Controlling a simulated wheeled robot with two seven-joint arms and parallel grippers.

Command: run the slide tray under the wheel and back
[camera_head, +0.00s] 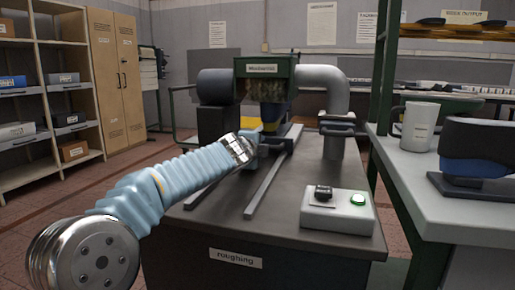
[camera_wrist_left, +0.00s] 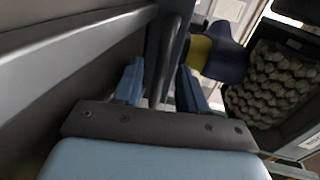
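The slide tray, largely hidden behind my left gripper (camera_head: 250,150), sits on two long grey rails (camera_head: 268,182) on the bench. A blue and yellow shoe last (camera_head: 272,112) stands there under the green-hooded machine (camera_head: 265,72); it also shows in the left wrist view (camera_wrist_left: 225,55). The rough, bristly wheel (camera_wrist_left: 272,85) is close beside the last there. In the wrist view a dark bar (camera_wrist_left: 168,55), perhaps the tray's handle, lies between my two blue fingers. I cannot tell whether they touch it. My right gripper is out of view.
A control box (camera_head: 338,210) with a black switch and lit green button stands at the bench's front right. A grey duct (camera_head: 335,90) rises behind. Shelves stand at left.

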